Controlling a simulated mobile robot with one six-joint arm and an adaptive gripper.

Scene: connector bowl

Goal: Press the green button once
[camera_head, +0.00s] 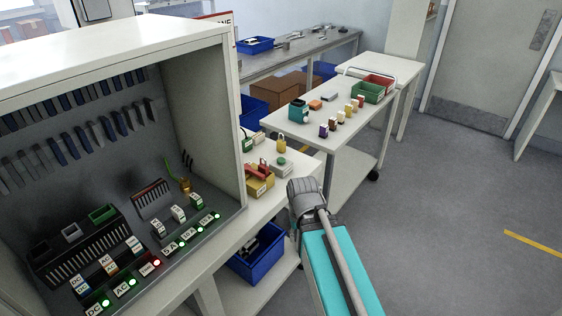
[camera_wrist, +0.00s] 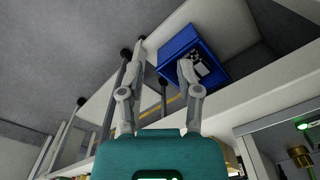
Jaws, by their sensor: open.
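In the head view, a green round button (camera_head: 280,161) sits on top of a small pale box on the white bench, right of the open cabinet. My gripper (camera_wrist: 162,62) shows in the wrist view with its two grey fingers apart and nothing between them. In the head view, my teal arm reaches up from the bottom to the right of the bench edge, and my fingers cannot be made out there. The arm's grey end is below and right of the button, apart from it in the picture. I cannot make out the button in the wrist view.
A yellow box with a red part (camera_head: 259,178) stands left of the button. The cabinet (camera_head: 241,110) has connectors and lit indicators. A blue bin (camera_head: 257,258) sits below the bench; a blue bin (camera_wrist: 176,48) shows beyond my fingers. A second table (camera_head: 340,137) holds small parts.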

